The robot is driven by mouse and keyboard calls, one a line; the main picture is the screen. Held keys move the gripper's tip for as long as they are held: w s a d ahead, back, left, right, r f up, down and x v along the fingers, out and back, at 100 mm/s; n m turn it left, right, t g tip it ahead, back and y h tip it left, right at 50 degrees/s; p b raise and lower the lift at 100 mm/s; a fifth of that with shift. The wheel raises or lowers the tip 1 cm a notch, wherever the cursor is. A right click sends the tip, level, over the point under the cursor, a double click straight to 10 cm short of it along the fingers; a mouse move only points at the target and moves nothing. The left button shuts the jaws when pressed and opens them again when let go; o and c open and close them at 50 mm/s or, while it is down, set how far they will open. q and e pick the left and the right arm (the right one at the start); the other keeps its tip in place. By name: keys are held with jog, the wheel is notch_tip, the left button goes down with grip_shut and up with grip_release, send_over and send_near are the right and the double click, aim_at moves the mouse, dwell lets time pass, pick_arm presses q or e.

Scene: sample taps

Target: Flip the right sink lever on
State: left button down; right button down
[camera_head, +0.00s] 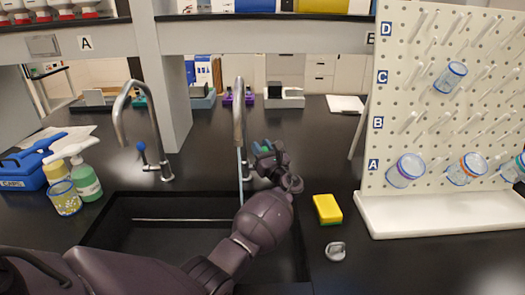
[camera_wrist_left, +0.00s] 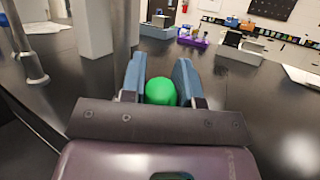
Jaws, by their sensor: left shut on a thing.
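Two tall grey taps stand behind the black sink (camera_head: 130,215). The left tap (camera_head: 121,110) has a blue lever knob (camera_head: 140,146). The right tap (camera_head: 238,105) is partly hidden by my left arm. A thin pale bluish line, which looks like a water stream, hangs below its spout. My left gripper (camera_head: 264,149) is at the right tap's lever. In the left wrist view its blue-grey fingers (camera_wrist_left: 160,82) are shut on the green lever knob (camera_wrist_left: 161,92), with one finger on each side. My right gripper is not in view.
A yellow-green sponge (camera_head: 327,209) and a small grey item (camera_head: 335,251) lie right of the sink. A white pegboard rack (camera_head: 440,214) holding several beakers stands further right. Bottles (camera_head: 86,182) and a blue caddy (camera_head: 32,168) stand at left.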

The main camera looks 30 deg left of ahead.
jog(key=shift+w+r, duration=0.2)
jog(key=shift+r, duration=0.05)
pick_arm(q)
jog(key=c, duration=0.9)
grip_release()
jog(key=shift+o, duration=0.3)
jog(key=shift+d, duration=0.1)
jog(key=p+v, duration=0.1)
jog(key=v, duration=0.6)
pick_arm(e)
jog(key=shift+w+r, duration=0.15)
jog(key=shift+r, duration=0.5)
pick_arm(q)
jog(key=shift+s+d+f, duration=0.1)
jog(key=shift+s+d, duration=0.05)
